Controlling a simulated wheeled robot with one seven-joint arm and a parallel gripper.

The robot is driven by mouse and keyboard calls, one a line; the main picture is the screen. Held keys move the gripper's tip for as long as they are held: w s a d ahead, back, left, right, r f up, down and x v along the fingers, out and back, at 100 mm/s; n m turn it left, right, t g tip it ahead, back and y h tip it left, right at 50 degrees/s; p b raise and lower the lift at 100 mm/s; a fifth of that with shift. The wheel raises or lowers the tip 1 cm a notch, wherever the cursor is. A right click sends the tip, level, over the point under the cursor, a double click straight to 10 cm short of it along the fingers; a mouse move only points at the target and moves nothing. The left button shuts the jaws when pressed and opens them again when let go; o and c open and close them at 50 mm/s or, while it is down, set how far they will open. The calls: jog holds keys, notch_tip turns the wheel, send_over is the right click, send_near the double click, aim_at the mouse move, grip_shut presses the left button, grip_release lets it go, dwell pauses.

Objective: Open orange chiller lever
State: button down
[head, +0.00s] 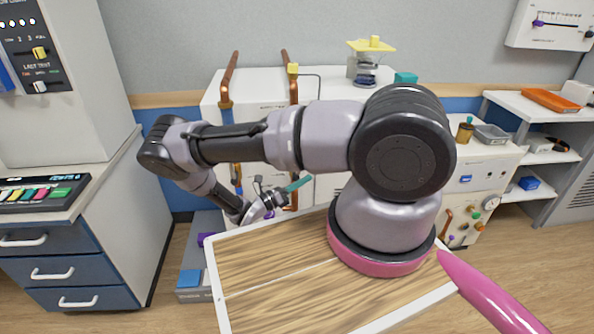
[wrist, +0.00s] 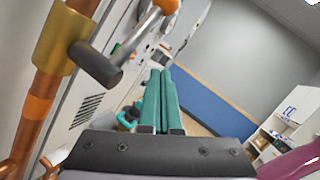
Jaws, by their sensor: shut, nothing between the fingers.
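In the wrist view, the orange chiller lever (wrist: 137,35) has an orange knob at its end, cut off by the top edge. It joins a dark valve stem (wrist: 97,66) on a brass collar (wrist: 58,38) around a copper pipe. My gripper (wrist: 160,72) has teal fingers, pressed together with nothing between them. They lie below and right of the lever in the wrist view, apart from it in the picture. In the head view my gripper (head: 305,180) is low in front of the white cabinet. I cannot make out the orange knob there.
The white cabinet (head: 262,88) carries copper pipes (head: 291,90) on its front. A drawer unit (head: 70,262) stands at the left. A white shelf (head: 540,160) stands at the right. Bare floor (head: 160,307) shows at the lower left.

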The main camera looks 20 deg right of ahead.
jog(key=s+a+f, duration=0.2)
jog(key=a+f, duration=0.3)
jog(key=f, duration=0.2)
jog(key=shift+a, duration=0.3)
jog(key=w+a+r+m+g+y, duration=0.1)
jog(key=a+r+m+g+y, duration=0.2)
jog(key=r+m+y, duration=1.05)
jog(key=w+a+r+m+g+y, duration=0.15)
jog(key=r+m+g, duration=0.3)
jog(key=r, duration=1.75)
jog(key=s+r+m+t+y, duration=0.3)
jog(key=s+r+m+t, duration=0.3)
jog(key=s+r, duration=0.3)
jog(key=s+d+r+m+t+y, duration=0.1)
jog(key=s+r+m+t+y, duration=0.3)
jog(key=s+r, duration=0.5)
notch_tip(320, 180, up, 7)
jog(key=shift+s+d+f+m+t+y, duration=0.15)
jog(key=shift+s+m+t+y, duration=0.2)
jog(key=shift+m+t, duration=0.65)
